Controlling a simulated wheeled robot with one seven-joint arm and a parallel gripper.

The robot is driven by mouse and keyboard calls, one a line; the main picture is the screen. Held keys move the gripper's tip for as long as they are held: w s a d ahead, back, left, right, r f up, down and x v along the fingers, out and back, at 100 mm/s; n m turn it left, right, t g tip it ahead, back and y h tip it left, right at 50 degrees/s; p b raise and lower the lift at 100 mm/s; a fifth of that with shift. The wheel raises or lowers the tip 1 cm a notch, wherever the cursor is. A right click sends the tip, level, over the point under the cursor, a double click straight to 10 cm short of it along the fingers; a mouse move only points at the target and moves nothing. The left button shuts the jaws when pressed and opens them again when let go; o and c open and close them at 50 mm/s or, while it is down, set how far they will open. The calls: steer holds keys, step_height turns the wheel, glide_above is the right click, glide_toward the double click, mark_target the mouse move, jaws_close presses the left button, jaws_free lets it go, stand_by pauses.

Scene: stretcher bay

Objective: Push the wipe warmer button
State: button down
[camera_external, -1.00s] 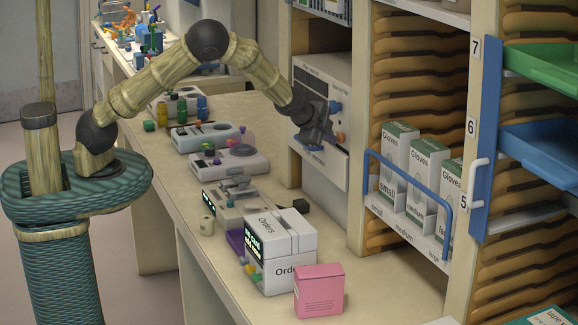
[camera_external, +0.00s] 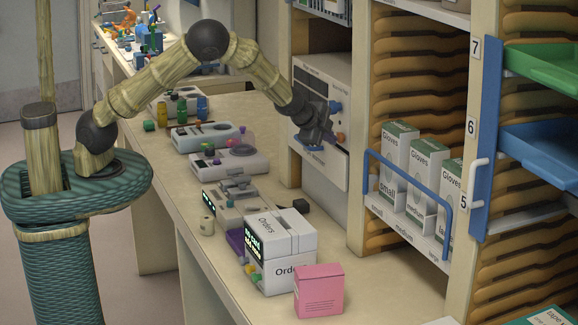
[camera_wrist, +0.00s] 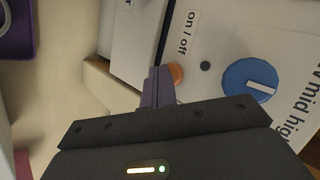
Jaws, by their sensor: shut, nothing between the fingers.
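The wipe warmer (camera_external: 322,84) is a white box-shaped unit set in the wall cabinet above the counter. Its orange button (camera_wrist: 177,73) shows in the wrist view beside the "on / off" label, partly covered by my fingers. It also shows in the outside view as a small orange spot (camera_external: 340,138). A blue dial (camera_wrist: 249,80) with a white pointer sits to the right of the button. My gripper (camera_wrist: 159,76) is shut and empty, its fingertips at the button's left edge. I cannot tell whether they touch it.
Several devices stand on the counter (camera_external: 160,176) below, with an "Orders" box (camera_external: 283,274) and a pink box (camera_external: 319,290) near the front. Glove boxes (camera_external: 424,187) stand behind a blue rail (camera_external: 408,186) to the right.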

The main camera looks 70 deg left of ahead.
steer(key=shift+w, duration=0.1)
steer(key=shift+w+r, duration=0.1)
steer(key=shift+w, duration=0.2)
stand_by(0.4)
steer(key=shift+s, duration=0.4)
steer(key=s+b, duration=0.1)
steer(key=s, duration=0.4)
steer(key=shift+s, duration=0.4)
stand_by(0.3)
stand_by(1.4)
